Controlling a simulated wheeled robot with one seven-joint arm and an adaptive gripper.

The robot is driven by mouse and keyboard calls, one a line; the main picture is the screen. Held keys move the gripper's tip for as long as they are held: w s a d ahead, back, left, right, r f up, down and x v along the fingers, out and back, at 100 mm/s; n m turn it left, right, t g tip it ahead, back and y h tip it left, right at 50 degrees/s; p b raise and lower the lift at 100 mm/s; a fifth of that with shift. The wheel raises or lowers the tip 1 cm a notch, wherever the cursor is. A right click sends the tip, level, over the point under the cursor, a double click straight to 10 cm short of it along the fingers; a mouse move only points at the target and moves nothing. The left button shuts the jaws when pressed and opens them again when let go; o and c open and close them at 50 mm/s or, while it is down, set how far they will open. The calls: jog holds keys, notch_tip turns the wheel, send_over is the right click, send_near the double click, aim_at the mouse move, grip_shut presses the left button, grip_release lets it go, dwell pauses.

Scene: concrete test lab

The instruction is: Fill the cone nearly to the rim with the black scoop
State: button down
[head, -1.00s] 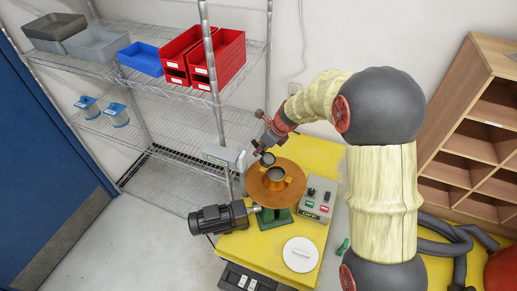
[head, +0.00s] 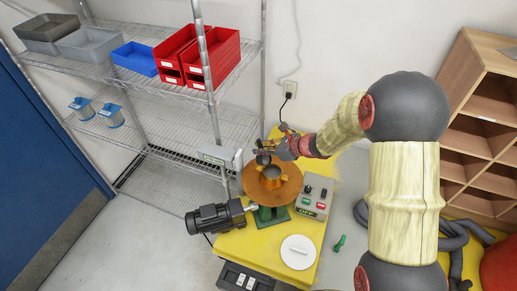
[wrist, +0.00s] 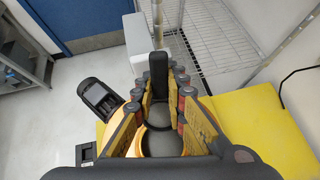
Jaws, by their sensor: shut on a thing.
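The cone (head: 271,173), an orange-brown open funnel shape with a grey inside, stands at the middle of a round brown turntable (head: 287,191). My gripper (head: 283,147) is at the far side of the cone, shut on the black scoop (head: 263,159). The scoop hangs close above the cone's far rim in the head view. In the wrist view the scoop's black handle (wrist: 158,76) stands between the yellow fingers. A round grey surface (wrist: 160,144) shows below it, partly hidden by the fingers. I cannot tell how full the cone or scoop is.
A grey control box (head: 314,197) stands right of the turntable, a dark motor (head: 214,217) to its left. A white round lid (head: 299,252) lies on the yellow table (head: 235,244) in front. A wire shelf (head: 165,135) stands behind to the left.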

jog(key=shift+s+d+t+y+b, duration=0.25)
jog(key=shift+d+t+y+b, duration=0.35)
jog(key=shift+b, duration=1.25)
jog(key=shift+s+d+t+y+b, duration=0.25)
jog(key=shift+y+b, duration=0.55)
jog(key=shift+b, duration=1)
jog(key=shift+s+d+f+t+y+b, duration=0.15)
jog(key=shift+s+d+t+y+b, duration=0.35)
jog(key=shift+b, duration=1.75)
jog(key=shift+s+d+f+t+y+b, duration=0.15)
jog(key=shift+d+t+y+b, duration=0.3)
jog(key=shift+b, duration=1.35)
jog(key=shift+s+d+f+t+y+b, duration=0.15)
jog(key=shift+t+y+b, duration=0.25)
jog(key=shift+y+b, duration=0.95)
jog(key=shift+s+d+f+t+y+b, duration=0.2)
jog(key=shift+s+d+t+y+b, duration=0.45)
jog(key=shift+b, duration=2.85)
jog(key=shift+d+t, duration=0.2)
jog(key=shift+t, duration=0.05)
jog(key=shift+w+r, duration=0.1)
jog(key=shift+r, duration=0.05)
